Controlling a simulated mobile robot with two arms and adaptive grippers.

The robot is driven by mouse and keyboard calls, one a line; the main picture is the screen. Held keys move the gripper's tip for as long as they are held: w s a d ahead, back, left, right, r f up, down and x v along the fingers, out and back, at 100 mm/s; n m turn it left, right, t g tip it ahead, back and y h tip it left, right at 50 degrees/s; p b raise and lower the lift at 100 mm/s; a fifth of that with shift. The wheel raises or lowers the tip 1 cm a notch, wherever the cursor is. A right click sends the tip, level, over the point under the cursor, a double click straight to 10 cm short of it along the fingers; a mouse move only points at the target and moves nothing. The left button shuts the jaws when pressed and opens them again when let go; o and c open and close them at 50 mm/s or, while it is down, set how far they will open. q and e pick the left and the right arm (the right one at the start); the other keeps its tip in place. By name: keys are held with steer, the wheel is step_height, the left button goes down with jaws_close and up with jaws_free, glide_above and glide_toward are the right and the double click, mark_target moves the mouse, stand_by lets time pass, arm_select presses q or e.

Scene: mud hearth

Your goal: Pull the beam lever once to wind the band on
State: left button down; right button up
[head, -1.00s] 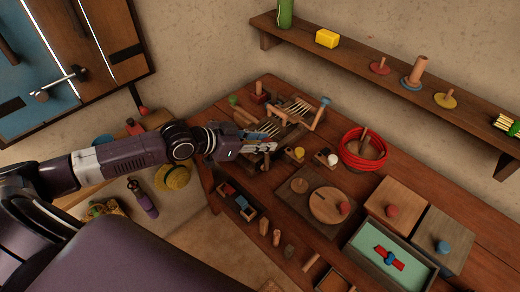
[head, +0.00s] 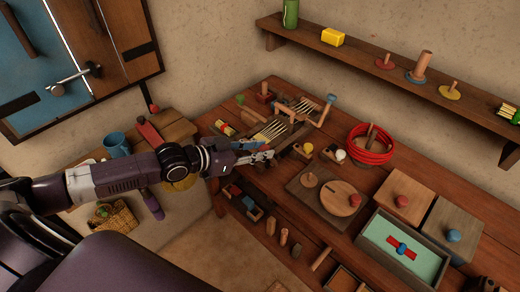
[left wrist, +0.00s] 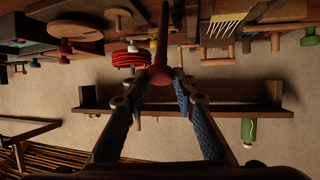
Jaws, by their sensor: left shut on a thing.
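The small loom (head: 285,122) with comb-like teeth stands at the back left of the bench. A wooden crank with a blue knob (head: 331,98) rises at its right end. My left gripper (head: 268,154) is at the loom's near side, low over the bench's front part. In the left wrist view its two blue-padded fingers (left wrist: 160,78) are closed on the red knob (left wrist: 160,75) of a dark lever rod (left wrist: 163,40), which I take for the beam lever. In the head view the fingers mostly hide the lever. My right gripper is not in view.
Right of my gripper stand small blocks with a yellow ball (head: 307,148) and a white ball (head: 340,155). Beyond are a red coil (head: 370,150), a round wooden disc (head: 341,198) and lidded boxes (head: 402,200). A wall shelf (head: 370,55) runs behind.

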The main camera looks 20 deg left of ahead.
arm_select(q)
steer(key=shift+s+f, duration=0.4)
steer(key=shift+f, duration=0.35)
steer(key=c, duration=1.8)
jaws_free()
steer(key=shift+c, duration=0.2)
steer(key=shift+o, duration=1.2)
steer(key=shift+w, duration=0.1)
steer(key=shift+a+r, duration=0.1)
steer(key=shift+r, duration=0.1)
steer(key=shift+r, duration=0.1)
steer(key=shift+v, duration=5.85)
steer(key=shift+r, duration=0.1)
